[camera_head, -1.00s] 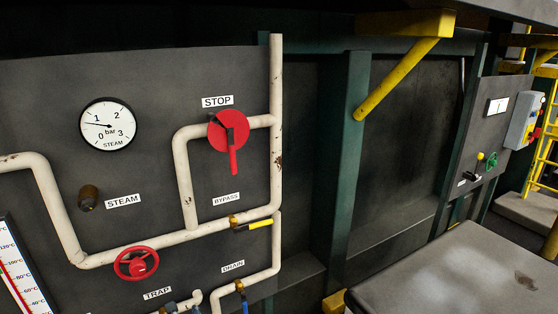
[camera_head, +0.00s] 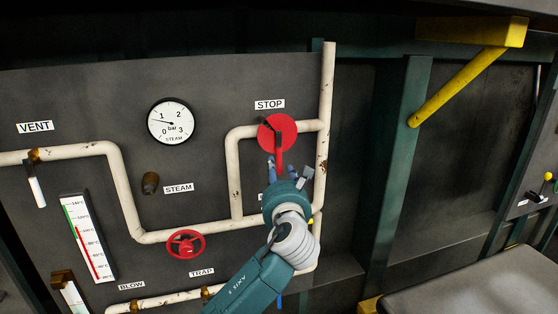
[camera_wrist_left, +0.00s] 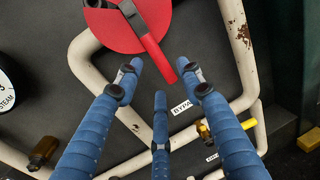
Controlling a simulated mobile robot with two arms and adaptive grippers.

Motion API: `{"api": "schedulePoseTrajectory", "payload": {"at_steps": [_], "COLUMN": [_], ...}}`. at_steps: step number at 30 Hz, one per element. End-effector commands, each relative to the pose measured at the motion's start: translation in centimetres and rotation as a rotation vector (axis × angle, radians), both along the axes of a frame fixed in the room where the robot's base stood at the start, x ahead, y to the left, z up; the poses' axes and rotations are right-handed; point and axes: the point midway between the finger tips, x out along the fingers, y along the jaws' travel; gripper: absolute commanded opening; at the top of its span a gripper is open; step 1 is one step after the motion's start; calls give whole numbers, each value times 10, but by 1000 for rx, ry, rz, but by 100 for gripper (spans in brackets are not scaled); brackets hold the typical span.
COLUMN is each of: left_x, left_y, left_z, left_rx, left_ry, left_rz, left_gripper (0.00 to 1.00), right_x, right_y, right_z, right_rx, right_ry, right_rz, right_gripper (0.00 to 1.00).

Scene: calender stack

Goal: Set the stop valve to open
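The stop valve is a red disc (camera_head: 290,128) with a red lever (camera_head: 279,152) that hangs straight down, below the STOP label (camera_head: 269,104). In the left wrist view the red disc (camera_wrist_left: 107,32) is at the top, and the lever (camera_wrist_left: 158,58) points down and right. My left gripper (camera_head: 285,172) is just below the lever's lower end in the head view. Its blue fingers (camera_wrist_left: 163,80) are spread open in the wrist view, with the lever's end between the upper fingertips. I cannot tell whether they touch it. My right gripper is not in view.
Cream pipes (camera_head: 323,165) run around the valve. The yellow-handled bypass valve (camera_wrist_left: 228,127) is close below the fingers, by the BYPASS label (camera_wrist_left: 181,107). A steam gauge (camera_head: 172,121) and a red handwheel (camera_head: 185,245) are to the left. A green post (camera_head: 400,160) stands right.

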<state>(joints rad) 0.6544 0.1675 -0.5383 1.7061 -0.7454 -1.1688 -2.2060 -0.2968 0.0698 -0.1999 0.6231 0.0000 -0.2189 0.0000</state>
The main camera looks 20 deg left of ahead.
Motion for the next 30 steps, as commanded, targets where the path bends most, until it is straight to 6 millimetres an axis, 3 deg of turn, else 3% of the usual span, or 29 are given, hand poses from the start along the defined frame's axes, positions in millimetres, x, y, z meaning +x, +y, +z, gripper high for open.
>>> {"api": "schedulePoseTrajectory", "payload": {"at_steps": [3,9,20,26,30], "left_x": [20,40,44,44,44], "left_y": [9,17,18,18,18], "left_z": [3,1,-1,-1,-1], "left_rx": [1,-1,-3,-2,-2], "left_ry": [1,0,0,0,0], "left_rz": [1,0,-1,-1,-1], "left_gripper": [38,38,38,0,0], "right_x": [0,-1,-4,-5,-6], "right_y": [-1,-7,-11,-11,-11], "right_z": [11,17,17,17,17], "right_rx": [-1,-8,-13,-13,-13], "right_ry": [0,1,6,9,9], "right_rz": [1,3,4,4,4], "right_gripper": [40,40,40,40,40]}}
